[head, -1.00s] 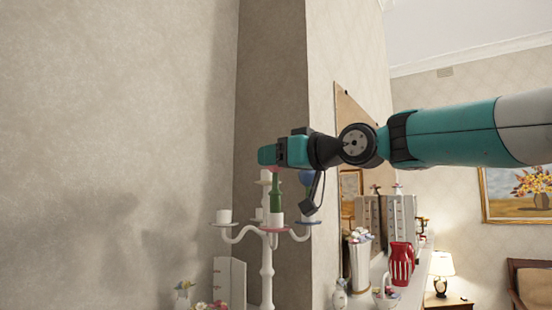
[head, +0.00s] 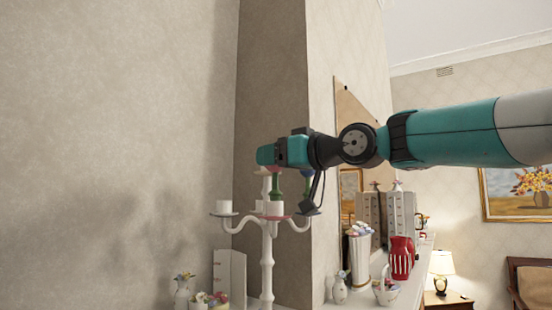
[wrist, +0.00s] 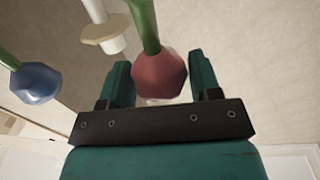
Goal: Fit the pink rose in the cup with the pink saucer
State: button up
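The pink rose (head: 277,170) hangs just under my gripper (head: 268,168), its green stem pointing down. In the wrist view the rose head (wrist: 160,77) fills the gap between my two fingers, which are shut on it. A white cup (head: 275,208) stands on the pink saucer (head: 266,217) at the front of a white candelabra (head: 267,265). The stem's lower end meets the cup's rim; I cannot tell how deep it goes. The wrist view does not clearly show this cup.
A blue rose (head: 306,173) stands right of my gripper; it also shows in the wrist view (wrist: 36,83). A left cup (head: 224,207) is empty on top. Flower pots, a red vase (head: 402,258) and a tall white vase (head: 359,262) stand below. A wall corner is close behind.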

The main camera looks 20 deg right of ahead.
jog(key=o, duration=0.3)
jog(key=b+v, duration=0.6)
jog(key=v, duration=1.1)
jog(key=shift+s, duration=0.25)
